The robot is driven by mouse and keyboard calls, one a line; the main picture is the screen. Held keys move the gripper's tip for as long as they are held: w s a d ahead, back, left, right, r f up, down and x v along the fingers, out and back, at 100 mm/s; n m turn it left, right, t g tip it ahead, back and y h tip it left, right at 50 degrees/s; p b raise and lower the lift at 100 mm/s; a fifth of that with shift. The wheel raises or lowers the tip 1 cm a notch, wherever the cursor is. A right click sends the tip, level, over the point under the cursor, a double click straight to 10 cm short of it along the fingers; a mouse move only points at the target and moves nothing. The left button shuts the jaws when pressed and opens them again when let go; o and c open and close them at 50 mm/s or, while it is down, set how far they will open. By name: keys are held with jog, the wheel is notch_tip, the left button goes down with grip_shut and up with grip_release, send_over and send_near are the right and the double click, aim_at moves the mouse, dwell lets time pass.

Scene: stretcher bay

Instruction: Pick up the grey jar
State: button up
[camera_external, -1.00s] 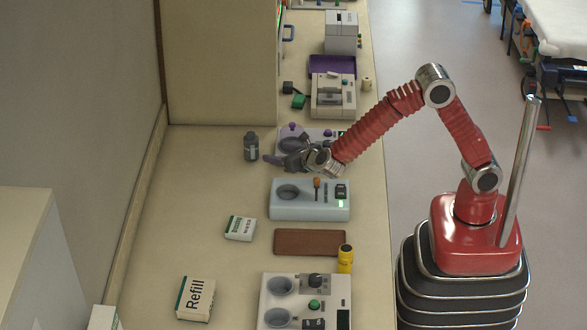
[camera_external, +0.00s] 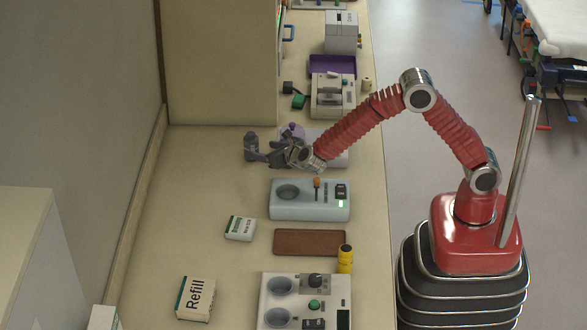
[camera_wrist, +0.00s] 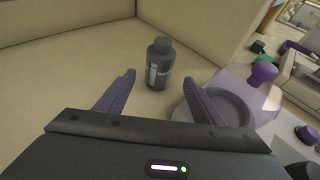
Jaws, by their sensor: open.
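The grey jar (camera_external: 251,146) stands upright on the bench, left of the pale lilac device. In the wrist view the dark grey jar (camera_wrist: 160,64), with a light label and dark cap, stands a little beyond my fingertips, between their lines. My gripper (camera_external: 262,157) is beside the jar in the external view, its tips close to the jar's lower right side. In the wrist view my gripper (camera_wrist: 160,90) is open and empty, its two purple-grey fingers well apart. I cannot tell whether a finger touches the jar.
The lilac device (camera_wrist: 272,95) with a round well and purple knob stands close on the right. A pale blue device (camera_external: 310,212) is nearer the camera. A small white box (camera_external: 240,228) lies on the bench. The bench left of the jar is clear.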

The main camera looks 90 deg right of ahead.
aim_at(256, 148)
jog(key=shift+d, duration=0.1)
jog(key=shift+x, duration=2.65)
jog(key=shift+w+r, duration=0.1)
jog(key=shift+w, duration=0.05)
jog(key=c, duration=1.2)
jog(key=shift+r, duration=0.1)
notch_tip(256, 148, up, 10)
